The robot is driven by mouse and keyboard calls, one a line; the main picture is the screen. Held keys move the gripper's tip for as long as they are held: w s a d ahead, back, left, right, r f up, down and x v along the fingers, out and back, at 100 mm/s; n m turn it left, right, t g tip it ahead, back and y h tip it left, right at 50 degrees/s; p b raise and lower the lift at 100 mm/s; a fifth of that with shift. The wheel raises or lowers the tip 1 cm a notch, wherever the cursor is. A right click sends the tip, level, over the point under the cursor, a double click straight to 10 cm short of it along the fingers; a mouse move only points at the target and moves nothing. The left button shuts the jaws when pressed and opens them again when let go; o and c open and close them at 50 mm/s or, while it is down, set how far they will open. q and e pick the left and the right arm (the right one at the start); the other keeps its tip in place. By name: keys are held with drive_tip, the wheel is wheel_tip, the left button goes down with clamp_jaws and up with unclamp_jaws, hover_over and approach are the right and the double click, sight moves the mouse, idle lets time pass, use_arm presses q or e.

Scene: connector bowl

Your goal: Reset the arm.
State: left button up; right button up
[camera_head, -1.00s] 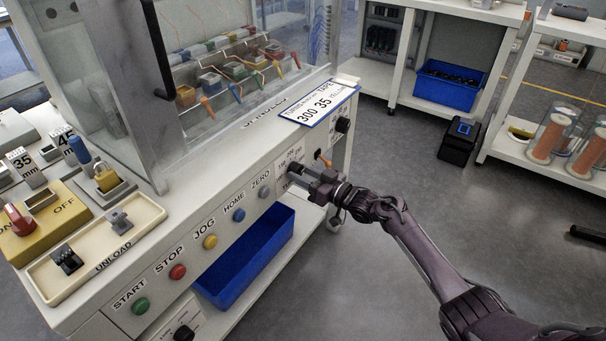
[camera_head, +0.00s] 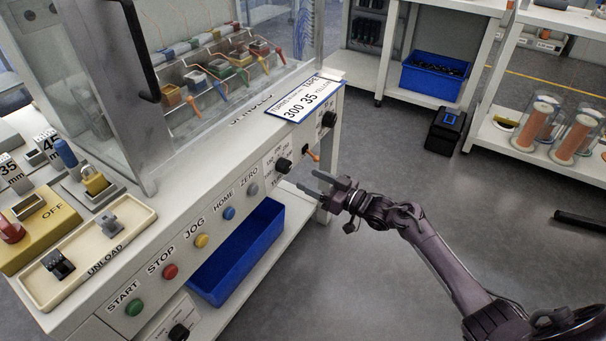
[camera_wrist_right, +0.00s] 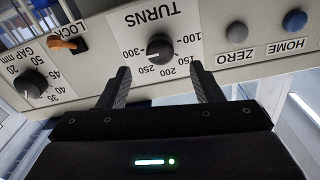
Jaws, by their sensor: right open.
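My right gripper (camera_head: 322,188) is open and empty in front of the white machine's (camera_head: 236,172) front panel. In the right wrist view its two fingers (camera_wrist_right: 160,88) stand apart, with the black TURNS knob (camera_wrist_right: 160,47) showing beyond and between them. The knob also shows in the head view (camera_head: 283,165), up and left of the fingertips, with a gap between. My right arm (camera_head: 440,255) reaches in from the lower right. My left gripper is in neither view.
The panel carries the orange LOCK lever (camera_wrist_right: 68,44), the GAP knob (camera_wrist_right: 31,84) and several coloured buttons, such as the blue HOME button (camera_head: 229,213). A blue bin (camera_head: 240,255) sits on the shelf below. Open floor lies to the right.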

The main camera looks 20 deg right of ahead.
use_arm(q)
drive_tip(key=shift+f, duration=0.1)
use_arm(e)
drive_tip(key=shift+s+d, duration=0.1)
drive_tip(key=shift+s, duration=0.05)
